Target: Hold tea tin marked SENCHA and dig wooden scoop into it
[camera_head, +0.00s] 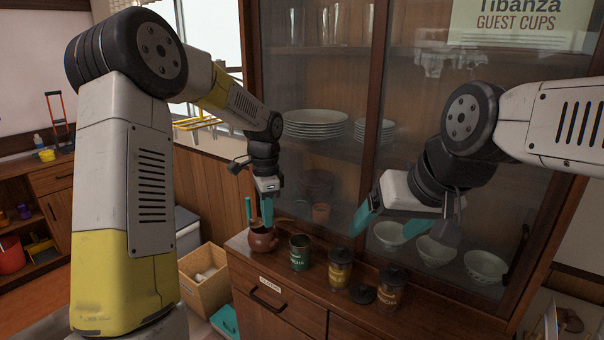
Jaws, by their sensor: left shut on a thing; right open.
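A green tin (300,252) stands upright on the wooden cabinet top, its top apparently uncovered; its label is too small to read surely. A round brown pot (263,241) stands just left of it. My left gripper (258,212) is at the pot's mouth, its teal fingers pointing down. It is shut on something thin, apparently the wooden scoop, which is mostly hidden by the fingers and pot. My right gripper (388,222) is open and empty, above and right of the green tin, in front of the glass.
A yellow-labelled tin (340,270) and an orange-brown tin (391,289), both with dark lids, stand to the right. A loose dark lid (363,294) lies between them. Glass doors with bowls (436,250) and plates (314,123) rise behind. A wooden bin (206,280) stands left.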

